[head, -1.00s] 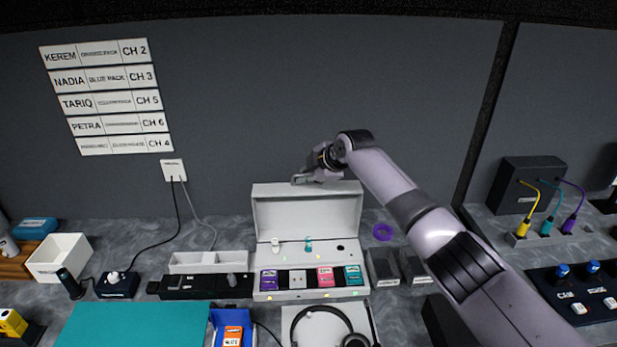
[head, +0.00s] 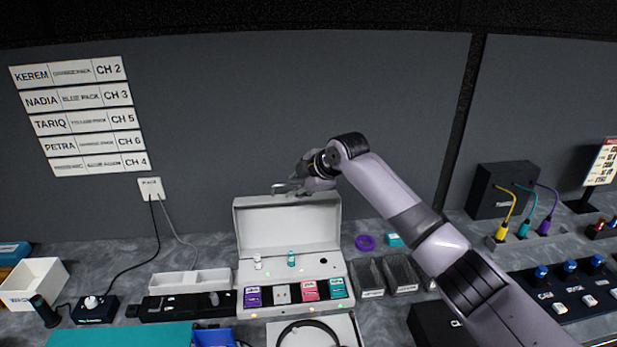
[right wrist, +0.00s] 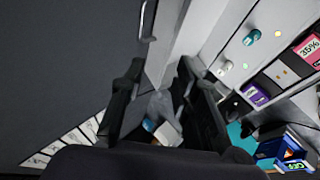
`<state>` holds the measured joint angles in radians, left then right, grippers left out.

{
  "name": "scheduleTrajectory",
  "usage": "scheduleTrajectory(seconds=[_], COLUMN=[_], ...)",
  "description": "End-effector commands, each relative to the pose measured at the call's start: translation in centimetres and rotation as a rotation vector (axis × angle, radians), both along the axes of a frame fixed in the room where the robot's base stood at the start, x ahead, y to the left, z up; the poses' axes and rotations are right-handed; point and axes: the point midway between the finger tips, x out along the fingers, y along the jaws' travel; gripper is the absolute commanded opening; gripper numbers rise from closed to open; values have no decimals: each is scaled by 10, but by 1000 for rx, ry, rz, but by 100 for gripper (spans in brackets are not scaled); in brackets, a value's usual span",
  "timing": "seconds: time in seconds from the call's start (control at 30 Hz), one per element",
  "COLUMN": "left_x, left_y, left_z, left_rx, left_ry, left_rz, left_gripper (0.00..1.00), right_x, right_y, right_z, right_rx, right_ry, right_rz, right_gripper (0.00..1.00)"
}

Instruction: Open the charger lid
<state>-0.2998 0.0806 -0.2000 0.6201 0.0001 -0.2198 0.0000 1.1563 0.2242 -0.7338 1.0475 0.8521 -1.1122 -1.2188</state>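The charger (head: 243,276) is a white box on the counter, with its lid (head: 288,225) standing up along the back edge. A metal handle (head: 283,187) sits at the lid's top edge; it also shows in the right wrist view (right wrist: 147,20). The charger's face holds purple, pink and teal packs and a pale one. My right gripper (head: 300,184) is at the lid's top edge, close beside the handle. In the right wrist view its fingers (right wrist: 160,75) are apart, with nothing held between them; whether they touch the lid I cannot tell. My left gripper is out of view.
Dark trays (head: 385,276) and a purple ring (head: 365,243) lie right of the charger. A white divided tray (head: 190,282) and a black strip (head: 180,306) lie to its left. Headphones (head: 308,328) lie in front. A dark wall stands behind.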

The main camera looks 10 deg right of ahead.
Motion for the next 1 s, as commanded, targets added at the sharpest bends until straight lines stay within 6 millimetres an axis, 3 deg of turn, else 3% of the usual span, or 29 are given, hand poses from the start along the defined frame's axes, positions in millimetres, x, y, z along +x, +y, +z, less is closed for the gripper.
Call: scheduleTrajectory(seconds=[0.3, 0.5, 0.77, 0.87, 1.0], left_x=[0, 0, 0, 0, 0], left_y=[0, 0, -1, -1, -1], left_z=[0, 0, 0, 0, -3], left_rx=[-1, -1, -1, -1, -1], left_ry=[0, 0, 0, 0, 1], left_rz=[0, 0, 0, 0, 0], left_gripper=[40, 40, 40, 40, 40], right_x=[-31, -40, -41, -39, -15], right_y=[-20, -25, -26, -26, -40], right_z=[36, 45, 46, 47, 69], right_rx=[0, 0, 1, -2, -56], right_ry=[-1, 0, 0, -10, -170], right_rz=[0, 0, -1, -2, -21], right_gripper=[28, 28, 28, 23, 14])
